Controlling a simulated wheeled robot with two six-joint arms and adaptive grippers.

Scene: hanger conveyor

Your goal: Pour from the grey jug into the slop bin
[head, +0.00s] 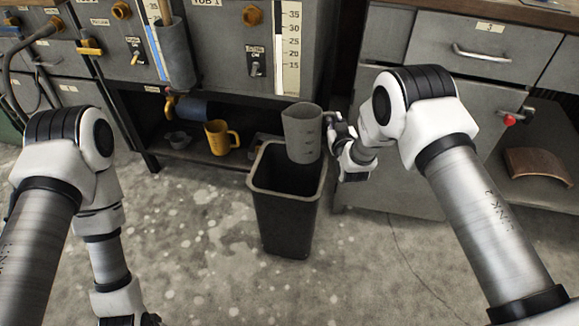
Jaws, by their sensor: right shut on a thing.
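The grey jug (302,135) is upright or close to it, held above the slop bin, over its rear right part. My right gripper (333,128) is shut on the grey jug from the right side. The slop bin (285,222) is a tall dark open-topped bin on the floor in front of the cabinets. The inside of the jug and the bottom of the bin cannot be made out. My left gripper (150,320) is barely in view at the bottom edge, low on the left, and its fingers are mostly cut off.
Grey tanks with taps and gauges rise above. A drawer cabinet (480,50) stands at right. The floor left of the bin is clear.

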